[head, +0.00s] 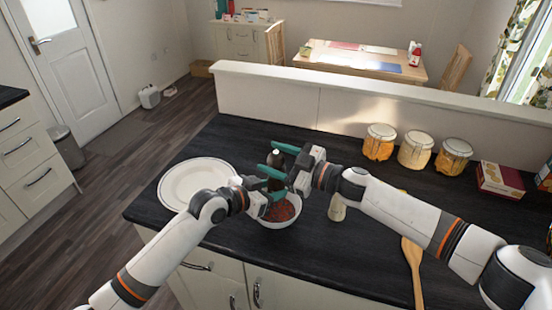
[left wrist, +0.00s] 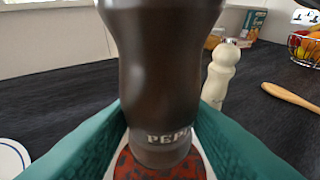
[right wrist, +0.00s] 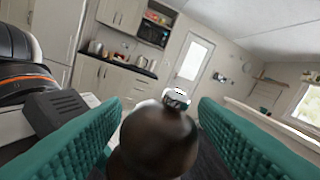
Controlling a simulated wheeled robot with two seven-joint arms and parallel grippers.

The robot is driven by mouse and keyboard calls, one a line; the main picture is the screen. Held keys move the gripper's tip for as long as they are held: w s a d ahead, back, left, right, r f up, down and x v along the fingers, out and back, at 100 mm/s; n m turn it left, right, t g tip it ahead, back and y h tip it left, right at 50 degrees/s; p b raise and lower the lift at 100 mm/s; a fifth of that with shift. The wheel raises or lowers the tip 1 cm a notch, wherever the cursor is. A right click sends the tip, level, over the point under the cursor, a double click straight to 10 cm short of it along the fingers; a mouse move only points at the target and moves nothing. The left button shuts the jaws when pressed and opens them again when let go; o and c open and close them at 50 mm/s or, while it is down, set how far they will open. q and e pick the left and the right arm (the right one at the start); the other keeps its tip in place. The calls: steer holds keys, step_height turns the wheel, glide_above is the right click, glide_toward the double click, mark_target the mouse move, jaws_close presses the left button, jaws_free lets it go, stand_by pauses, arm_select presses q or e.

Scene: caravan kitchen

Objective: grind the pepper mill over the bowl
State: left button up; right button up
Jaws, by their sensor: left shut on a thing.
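The dark brown pepper mill (head: 275,159) stands upright above the bowl (head: 283,222), partly hidden by my grippers. My left gripper (head: 268,195) is shut on the mill's lower body. In the left wrist view the mill (left wrist: 165,60) shows its lettering between the teal fingers, with the bowl's red contents (left wrist: 130,168) below. My right gripper (head: 279,160) is higher, at the mill's top. In the right wrist view its fingers (right wrist: 160,118) are apart, with the mill's rounded head and silver knob (right wrist: 176,97) between them. Contact there cannot be told.
A white plate (head: 192,183) lies left of the bowl. A cream mill (head: 337,209) stands close to its right, near my right arm. A wooden spatula (head: 413,270) lies farther right. Several canisters (head: 415,150) and a red box (head: 500,181) stand along the back ledge (head: 380,104).

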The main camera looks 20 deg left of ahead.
steer(key=c, duration=0.8)
steer(key=shift+m+t, duration=0.5)
steer(key=shift+t, duration=0.1)
steer(key=m+t+h, duration=0.2)
steer(key=t, duration=0.1)
steer(key=m+t+h, duration=0.1)
steer(key=t, duration=0.1)
steer(key=shift+s+a+m, duration=0.15)
steer(key=shift+a+m, duration=0.1)
steer(key=shift+m, duration=0.15)
steer(key=shift+r+m+t+h, duration=0.1)
steer(key=shift+m+t+h, duration=0.5)
steer(key=shift+t, duration=0.3)
steer(key=shift+d+t, duration=0.1)
steer(key=shift+t, duration=0.2)
steer(key=o, duration=1)
